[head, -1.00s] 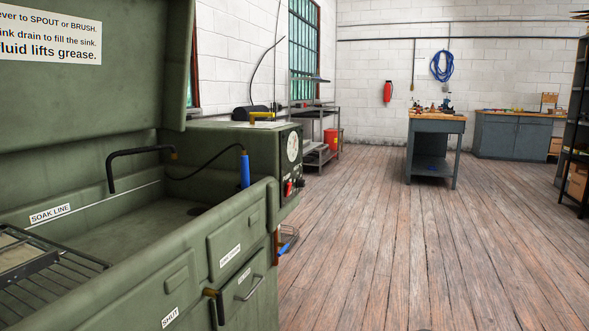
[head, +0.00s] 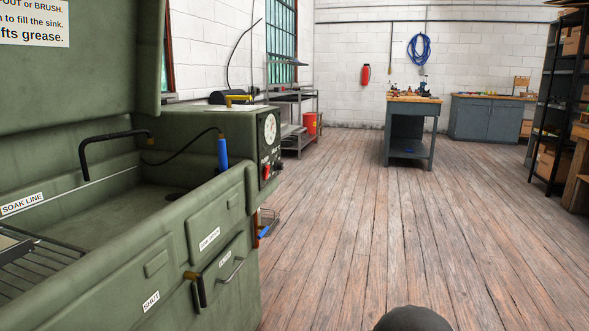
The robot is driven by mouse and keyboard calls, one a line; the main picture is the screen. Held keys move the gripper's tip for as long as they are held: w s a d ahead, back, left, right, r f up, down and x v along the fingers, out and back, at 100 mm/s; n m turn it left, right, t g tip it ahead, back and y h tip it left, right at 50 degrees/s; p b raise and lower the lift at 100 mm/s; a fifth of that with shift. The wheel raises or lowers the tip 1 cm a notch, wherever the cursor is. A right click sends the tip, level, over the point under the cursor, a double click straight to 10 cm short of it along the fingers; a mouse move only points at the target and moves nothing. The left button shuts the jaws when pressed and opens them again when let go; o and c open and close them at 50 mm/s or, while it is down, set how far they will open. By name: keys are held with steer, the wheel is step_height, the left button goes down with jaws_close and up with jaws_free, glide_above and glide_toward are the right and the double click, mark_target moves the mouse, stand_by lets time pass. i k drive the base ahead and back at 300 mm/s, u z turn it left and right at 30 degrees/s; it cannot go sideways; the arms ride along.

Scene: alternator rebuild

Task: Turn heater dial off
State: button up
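The green parts washer (head: 215,219) fills the left side of the head view. A dark control panel (head: 261,142) is on the right end of its raised box, seen at a steep angle. The panel has a round white gauge (head: 270,129), a red switch (head: 267,172) and a small black knob (head: 277,166) below it. The panel's labels are too small to read, so I cannot tell for sure which control is the heater dial or how it is set. My gripper's fingers are not in view.
A sink with a black spout (head: 84,160) and blue brush (head: 222,154) is at left. The wooden floor (head: 350,240) is clear. A grey workbench (head: 406,130) and dark shelf (head: 553,105) stand farther back.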

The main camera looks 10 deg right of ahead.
mark_target(279, 166)
steer(key=z, duration=0.5)
steer(key=k, duration=1.25)
steer(key=u, duration=0.1)
steer(key=i, duration=0.45)
steer(key=u, duration=0.75)
steer(key=i, duration=1.35)
steer(key=z, duration=0.75)
